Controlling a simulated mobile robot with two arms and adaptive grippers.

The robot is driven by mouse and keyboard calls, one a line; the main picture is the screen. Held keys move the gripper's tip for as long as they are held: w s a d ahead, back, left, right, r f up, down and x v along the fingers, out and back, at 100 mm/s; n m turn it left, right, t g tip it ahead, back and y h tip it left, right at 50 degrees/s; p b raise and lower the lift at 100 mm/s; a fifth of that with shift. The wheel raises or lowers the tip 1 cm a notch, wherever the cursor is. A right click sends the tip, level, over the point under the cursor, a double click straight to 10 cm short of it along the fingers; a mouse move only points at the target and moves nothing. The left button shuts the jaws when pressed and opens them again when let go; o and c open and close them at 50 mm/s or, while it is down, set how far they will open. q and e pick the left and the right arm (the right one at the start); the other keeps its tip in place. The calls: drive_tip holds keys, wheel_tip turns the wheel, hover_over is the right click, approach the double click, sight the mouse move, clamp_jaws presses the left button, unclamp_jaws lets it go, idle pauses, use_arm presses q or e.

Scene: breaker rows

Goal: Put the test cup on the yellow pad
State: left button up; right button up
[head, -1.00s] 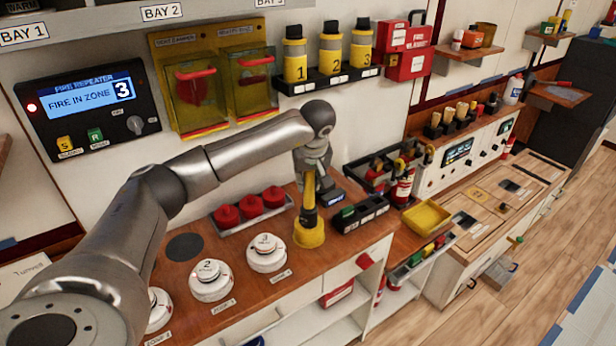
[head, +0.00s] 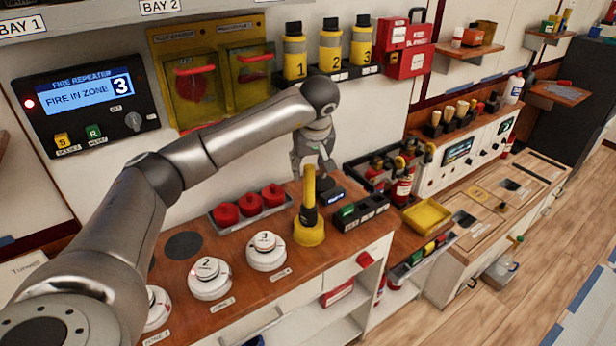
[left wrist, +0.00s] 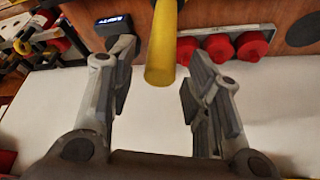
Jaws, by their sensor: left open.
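The test cup (head: 309,231) looks like a yellow flared cup with a black neck and a yellow handle. It stands upright on the wooden counter, right of the detector marked 3. I cannot tell whether a separate yellow pad lies under it. In the left wrist view the yellow handle (left wrist: 162,45) shows between the fingers, with space on both sides. My left gripper (head: 314,170) is open and empty, above and behind the handle; its spread fingers also show in the left wrist view (left wrist: 160,62). My right gripper is not in view.
White detectors (head: 209,278) stand left of the cup, with a dark round disc (head: 184,245) behind them. A tray of red caps (head: 250,208) is close behind left. A black holder (head: 361,211) stands close right, and a yellow tray (head: 427,216) lies farther right.

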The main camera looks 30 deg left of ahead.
use_arm(q)
drive_tip(key=b+v, duration=0.1)
drive_tip(key=v, duration=0.6)
drive_tip(key=shift+r, duration=0.2)
